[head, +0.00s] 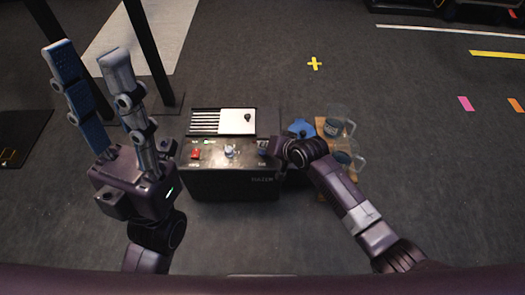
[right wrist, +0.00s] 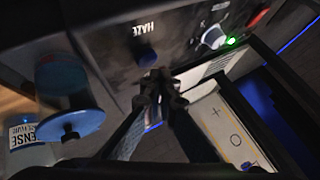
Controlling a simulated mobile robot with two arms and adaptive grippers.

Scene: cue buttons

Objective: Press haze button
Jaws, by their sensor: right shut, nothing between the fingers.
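The black machine (head: 235,185) stands on the floor at the middle of the head view. Its haze button is at the right end of the panel; in the right wrist view the small dark button (right wrist: 146,55) shows beside the "HAZE" label (right wrist: 143,28). My right gripper (right wrist: 158,78) is shut and empty, its fingertips very close to the button; I cannot tell whether they touch. In the head view my right arm's end (head: 282,150) is at the panel's right edge. My left gripper (head: 88,52) is open and empty, raised to the left of the machine.
The panel also has a red switch (head: 195,154), a white knob (head: 230,151) and a green light (right wrist: 231,40). Clear jars (head: 338,122) stand on a wooden surface to the right, near a blue item (head: 301,128). Dark posts (head: 150,50) stand behind left.

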